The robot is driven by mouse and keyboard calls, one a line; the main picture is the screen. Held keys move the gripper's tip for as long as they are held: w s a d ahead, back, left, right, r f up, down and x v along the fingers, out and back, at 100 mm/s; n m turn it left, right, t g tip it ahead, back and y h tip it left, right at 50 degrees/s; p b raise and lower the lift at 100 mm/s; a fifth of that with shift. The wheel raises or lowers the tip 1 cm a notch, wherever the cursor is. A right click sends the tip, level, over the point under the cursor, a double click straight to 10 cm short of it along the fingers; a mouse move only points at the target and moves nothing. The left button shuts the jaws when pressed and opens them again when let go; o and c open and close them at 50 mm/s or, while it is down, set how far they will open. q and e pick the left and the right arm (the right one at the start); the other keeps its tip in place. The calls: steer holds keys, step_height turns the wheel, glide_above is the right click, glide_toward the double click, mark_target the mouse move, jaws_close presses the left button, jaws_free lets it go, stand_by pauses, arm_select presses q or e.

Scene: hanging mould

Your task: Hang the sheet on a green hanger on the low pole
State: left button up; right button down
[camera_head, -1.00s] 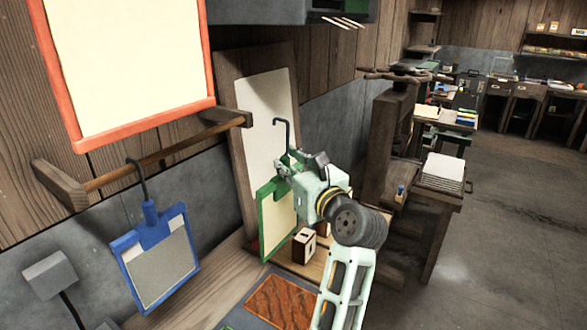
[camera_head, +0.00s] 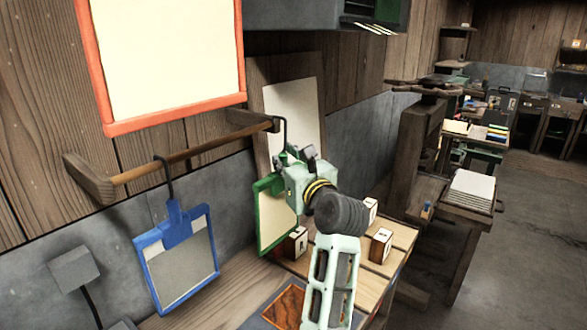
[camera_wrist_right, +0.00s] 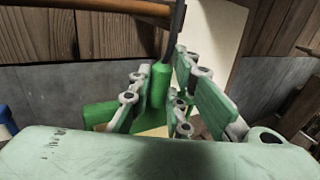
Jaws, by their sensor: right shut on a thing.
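My right gripper (camera_head: 296,170) is shut on the green hanger (camera_head: 264,232), which carries a cream sheet (camera_head: 277,222). The hanger's dark hook stands up beside the right end of the low pole (camera_head: 200,148); I cannot tell whether it touches the pole. In the right wrist view, the fingers close around the hanger's green neck (camera_wrist_right: 160,84), and the hook rises in front of the wooden pole (camera_wrist_right: 120,8). A blue hanger (camera_head: 178,255) with a grey sheet hangs on the pole further left. My left gripper is not in view.
An orange-framed cream panel (camera_head: 168,60) is on the wall above the pole. A pale board (camera_head: 293,115) leans behind my gripper. Wooden blocks (camera_head: 382,243) stand on the bench below. A grey lamp-like box (camera_head: 74,270) is at lower left. The pole between the hangers is clear.

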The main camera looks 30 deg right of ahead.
steer(key=shift+w+a+b, duration=0.2)
steer(key=shift+w, duration=0.3)
steer(key=shift+w+a+b, duration=0.15)
steer(key=shift+w+a, duration=0.05)
steer(key=shift+w, duration=0.3)
steer(key=shift+w+a+f+b, duration=0.25)
steer(key=shift+w+b, duration=0.1)
steer(key=shift+w, duration=0.25)
steer(key=shift+w+a+f+b, duration=0.15)
steer(key=shift+w+f+b, duration=0.15)
steer(key=shift+w, duration=0.3)
steer(key=shift+w+a+f+b, duration=0.2)
steer(key=shift+w+b, duration=0.2)
steer(key=shift+w, duration=0.2)
steer(key=c, duration=1.6)
jaws_free()
steer(key=shift+o, duration=0.2)
steer(key=shift+f, duration=0.1)
